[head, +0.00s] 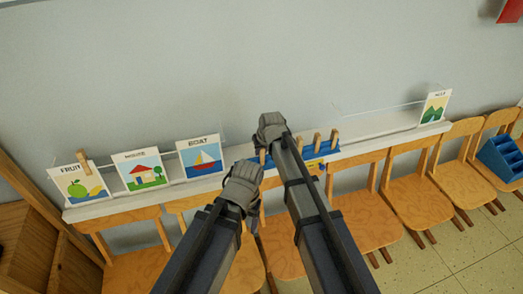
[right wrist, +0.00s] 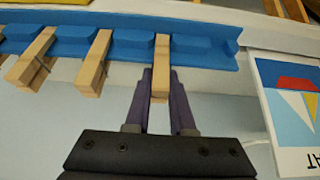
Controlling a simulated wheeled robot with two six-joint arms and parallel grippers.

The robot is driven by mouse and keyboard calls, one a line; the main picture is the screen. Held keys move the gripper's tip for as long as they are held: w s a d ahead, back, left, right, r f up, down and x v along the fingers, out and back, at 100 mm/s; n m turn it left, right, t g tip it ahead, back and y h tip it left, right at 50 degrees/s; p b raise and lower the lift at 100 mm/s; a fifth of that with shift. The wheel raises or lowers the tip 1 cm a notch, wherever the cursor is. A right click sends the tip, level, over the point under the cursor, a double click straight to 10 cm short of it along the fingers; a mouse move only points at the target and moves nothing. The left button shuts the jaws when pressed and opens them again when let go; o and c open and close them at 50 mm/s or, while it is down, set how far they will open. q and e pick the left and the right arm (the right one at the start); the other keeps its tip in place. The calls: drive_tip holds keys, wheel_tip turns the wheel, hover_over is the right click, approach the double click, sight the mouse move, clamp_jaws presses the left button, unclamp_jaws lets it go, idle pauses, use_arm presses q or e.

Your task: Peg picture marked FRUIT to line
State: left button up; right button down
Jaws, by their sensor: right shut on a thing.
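The FRUIT picture (head: 78,188), with a green and a yellow fruit, leans on the white ledge at the far left of the head view. A wooden peg (head: 84,160) sits at its top edge; whether it also grips the line is too small to tell. My right gripper (right wrist: 160,88) is shut on another wooden peg (right wrist: 161,58) at the blue peg rack (right wrist: 205,55). The rack also shows in the head view (head: 322,154). My left gripper (head: 243,187) hangs in front of the ledge, left of the right arm; its fingertips are hidden.
The HOUSE picture (head: 142,171) and BOAT picture (head: 201,157) stand between FRUIT and the rack. A green hill picture (head: 435,107) is at the far right. Other pegs (right wrist: 94,65) stand in the rack. Wooden chairs (head: 368,218) line the front of the ledge (head: 385,127).

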use_arm(q)
drive_tip(key=shift+r, duration=0.2)
use_arm(e)
drive_tip(key=shift+r, duration=0.15)
drive_tip(key=shift+r+p, duration=3)
drive_tip(key=shift+p, duration=0.15)
use_arm(q)
wheel_tip(320, 180, up, 6)
drive_tip(key=shift+f, duration=0.1)
drive_tip(key=shift+r+p, duration=0.45)
drive_tip(key=shift+r, duration=0.05)
use_arm(e)
drive_tip(key=shift+s+d+r, duration=0.15)
drive_tip(key=shift+s+d, duration=0.1)
drive_tip(key=shift+s, duration=0.55)
drive_tip(key=shift+s+d+r, duration=0.15)
drive_tip(key=shift+s+d, duration=0.15)
drive_tip(key=shift+s, duration=0.45)
drive_tip(key=shift+s+d+r, duration=0.15)
drive_tip(key=shift+s+d, duration=0.1)
drive_tip(key=shift+s, duration=0.55)
use_arm(q)
drive_tip(key=shift+c, duration=0.2)
